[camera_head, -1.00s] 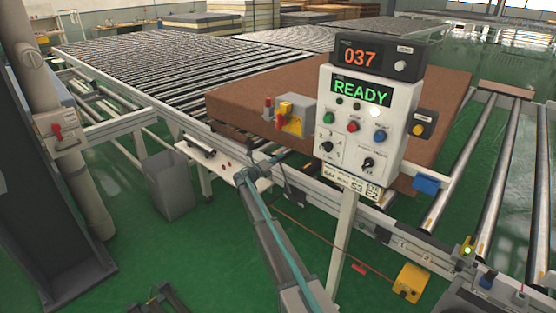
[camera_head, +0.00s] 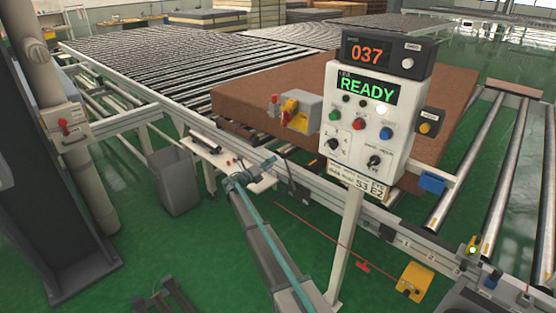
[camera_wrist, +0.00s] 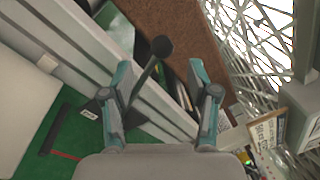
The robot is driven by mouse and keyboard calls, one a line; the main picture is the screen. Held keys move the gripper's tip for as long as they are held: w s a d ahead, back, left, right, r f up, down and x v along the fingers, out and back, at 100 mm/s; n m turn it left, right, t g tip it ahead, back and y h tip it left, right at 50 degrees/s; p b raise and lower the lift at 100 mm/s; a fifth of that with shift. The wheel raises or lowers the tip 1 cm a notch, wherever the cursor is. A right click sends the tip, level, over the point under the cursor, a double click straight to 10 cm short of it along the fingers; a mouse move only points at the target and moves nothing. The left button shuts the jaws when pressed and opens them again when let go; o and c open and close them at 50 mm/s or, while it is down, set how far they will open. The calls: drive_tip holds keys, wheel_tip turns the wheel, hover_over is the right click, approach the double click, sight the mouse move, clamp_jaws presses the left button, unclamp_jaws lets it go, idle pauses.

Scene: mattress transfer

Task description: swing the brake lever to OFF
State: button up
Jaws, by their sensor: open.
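The brake lever (camera_wrist: 162,47) is a dark rod with a round black knob in the wrist view. Its knob lies beyond my fingertips, between the two in the picture, and its shaft runs down left behind the left finger. My gripper (camera_wrist: 159,68) is open, with teal and grey fingers apart and nothing held. In the head view my gripper (camera_head: 266,164) is near the conveyor's front rail, and the lever is small and dark there. I cannot tell the lever's marked position. A small white label (camera_wrist: 90,114) is on the green floor side.
The control panel (camera_head: 366,125) reads READY on its post to the right. A brown mattress (camera_head: 245,100) lies on the rollers behind the rail. A small white shelf (camera_head: 232,170) and a grey bin (camera_head: 173,182) stand to the left. A yellow pedal unit (camera_head: 414,281) is on the floor.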

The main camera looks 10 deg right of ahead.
drive_tip(key=shift+v, duration=2)
drive_tip(key=s+d+f+m+g+y, duration=0.1)
drive_tip(key=s+f+m+g+y, duration=0.2)
drive_tip(key=s+f+m, duration=0.65)
drive_tip(key=s+d+f+m+g+y, duration=0.1)
drive_tip(key=s+f+m+g+y, duration=0.2)
drive_tip(key=s+f+m, duration=0.9)
drive_tip(key=s+d+f+m+g+y, duration=0.1)
drive_tip(key=s+f+m+g+y, duration=0.2)
drive_tip(key=s+f, duration=0.85)
drive_tip(key=s+a+m+g+y, duration=0.1)
drive_tip(key=s+m+g+y, duration=0.1)
drive_tip(key=s, duration=1.4)
drive_tip(key=s+a+f+m+g+y, duration=0.1)
drive_tip(key=s+m+g+y, duration=0.2)
drive_tip(key=s, duration=1.4)
drive_tip(key=s+a+m+g+y, duration=0.2)
drive_tip(key=s+m, duration=0.4)
drive_tip(key=s, duration=1.1)
drive_tip(key=shift+f, duration=0.25)
